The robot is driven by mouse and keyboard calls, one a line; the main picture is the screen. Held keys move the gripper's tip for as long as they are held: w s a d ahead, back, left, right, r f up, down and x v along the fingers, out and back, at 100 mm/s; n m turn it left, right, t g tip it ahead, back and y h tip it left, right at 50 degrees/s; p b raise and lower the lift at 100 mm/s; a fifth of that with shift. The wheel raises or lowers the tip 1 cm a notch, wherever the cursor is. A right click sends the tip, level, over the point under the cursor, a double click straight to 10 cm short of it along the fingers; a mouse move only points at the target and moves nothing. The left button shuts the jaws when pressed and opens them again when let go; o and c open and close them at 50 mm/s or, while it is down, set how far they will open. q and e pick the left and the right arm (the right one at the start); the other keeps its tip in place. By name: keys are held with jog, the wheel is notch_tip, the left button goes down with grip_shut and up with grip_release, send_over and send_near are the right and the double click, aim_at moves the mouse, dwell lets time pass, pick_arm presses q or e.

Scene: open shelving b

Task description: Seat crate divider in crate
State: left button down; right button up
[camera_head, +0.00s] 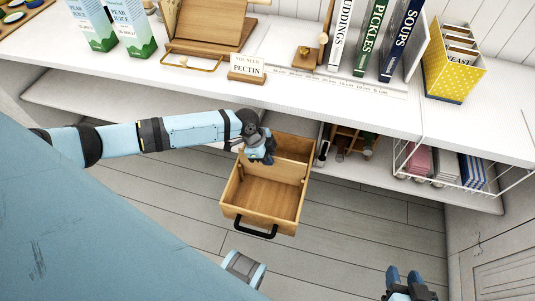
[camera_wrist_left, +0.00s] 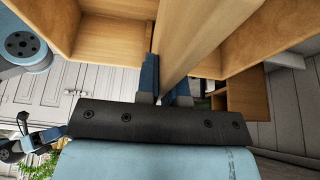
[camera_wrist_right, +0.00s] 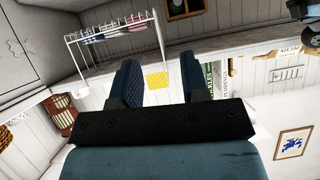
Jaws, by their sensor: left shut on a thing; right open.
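The wooden crate (camera_head: 230,196), an open box with a black handle on its near side, is in the middle of the head view, in front of the counter. The crate divider (camera_head: 283,171), a light wooden board, runs across the crate's inside between its side walls. My left gripper (camera_head: 268,154) is over the crate's far left part and is shut on the divider. In the left wrist view the divider (camera_wrist_left: 200,35) passes between the fingers, with crate walls (camera_wrist_left: 112,32) on both sides; whether its lower edge touches the floor is hidden. My right gripper (camera_head: 408,283) is open and empty, at lower right.
The white counter (camera_head: 200,75) behind the crate holds cartons, a wooden stand, a Pectin sign (camera_head: 246,68), books and a yellow box (camera_head: 452,70). A lower shelf carries a wire basket (camera_head: 440,170). The floor right of the crate is clear.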

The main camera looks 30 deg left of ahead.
pick_arm(q)
jog(key=shift+f+b, duration=0.5)
jog(key=shift+f, duration=0.5)
pick_arm(e)
jog(key=shift+a+f, duration=0.1)
jog(key=shift+f, duration=0.15)
pick_arm(q)
jog(key=shift+f+b, duration=0.3)
jog(key=shift+f, duration=0.2)
pick_arm(e)
jog(key=shift+r, duration=0.2)
pick_arm(q)
jog(key=shift+f+b, duration=0.35)
jog(key=shift+f, duration=0.25)
pick_arm(e)
jog(key=shift+a+f, duration=0.1)
jog(key=shift+f, duration=0.15)
pick_arm(q)
jog(key=c, duration=1.2)
grip_release()
pick_arm(e)
jog(key=shift+r, duration=0.1)
pick_arm(q)
jog(key=shift+o, duration=0.2)
